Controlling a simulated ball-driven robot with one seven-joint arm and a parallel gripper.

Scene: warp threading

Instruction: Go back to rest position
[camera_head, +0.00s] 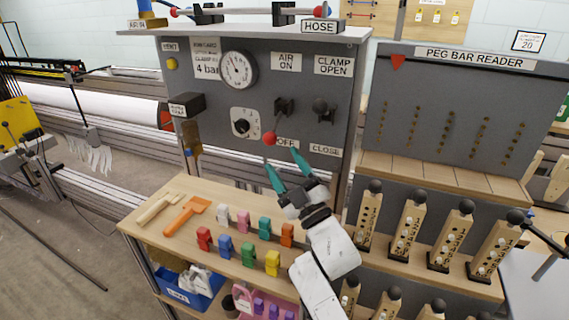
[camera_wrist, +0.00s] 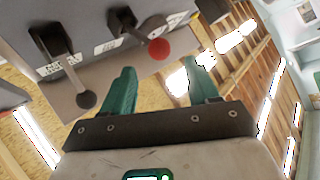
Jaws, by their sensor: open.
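My gripper (camera_head: 284,168) has teal fingers and is raised in front of the grey control panel (camera_head: 190,77), above the right part of the wooden shelf (camera_head: 160,222). Its fingers are spread apart with nothing between them; the wrist view also shows my gripper (camera_wrist: 158,92) open and empty. A red-knobbed lever (camera_head: 269,138) at the AIR ON/OFF labels hangs down, its knob close to the fingertips in the head view. The red knob (camera_wrist: 159,49) shows beyond the fingers in the wrist view. A black-knobbed lever (camera_head: 320,105) sits at the CLAMP OPEN/CLOSE labels; I cannot tell whether anything touches.
Several coloured clips (camera_head: 225,246) and an orange tool (camera_head: 186,214) lie on the shelf below my arm. The peg bar reader (camera_head: 470,95) and several wooden peg bars (camera_head: 411,222) stand to the right. Open floor (camera_head: 60,270) shows at left.

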